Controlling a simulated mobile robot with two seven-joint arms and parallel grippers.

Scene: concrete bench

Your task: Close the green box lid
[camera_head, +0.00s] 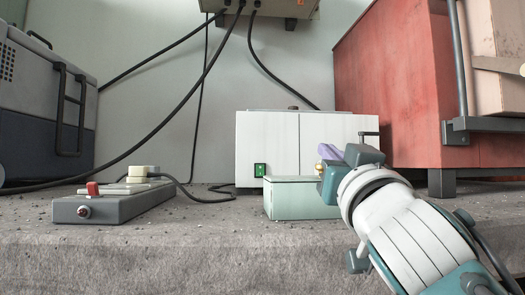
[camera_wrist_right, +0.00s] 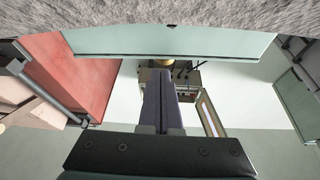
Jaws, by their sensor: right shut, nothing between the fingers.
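The pale green box (camera_head: 300,200) stands on the bench near its front edge, right of centre in the head view. Its top edge looks level or nearly so; I cannot tell whether the lid is fully shut. My right gripper (camera_head: 327,152) is at the box's upper right, its purple fingers just above the top, hiding that corner. Contact cannot be made out. In the right wrist view, the fingers (camera_wrist_right: 160,88) are together and empty, and a pale green panel (camera_wrist_right: 170,40) spans the top of the picture. My left gripper is not in view.
A white appliance (camera_head: 275,140) with a green switch stands right behind the box. A red cabinet (camera_head: 390,90) is on the right. A grey power strip (camera_head: 110,205) with cables lies left, by a grey-blue case (camera_head: 40,110). Bench between strip and box is mostly clear.

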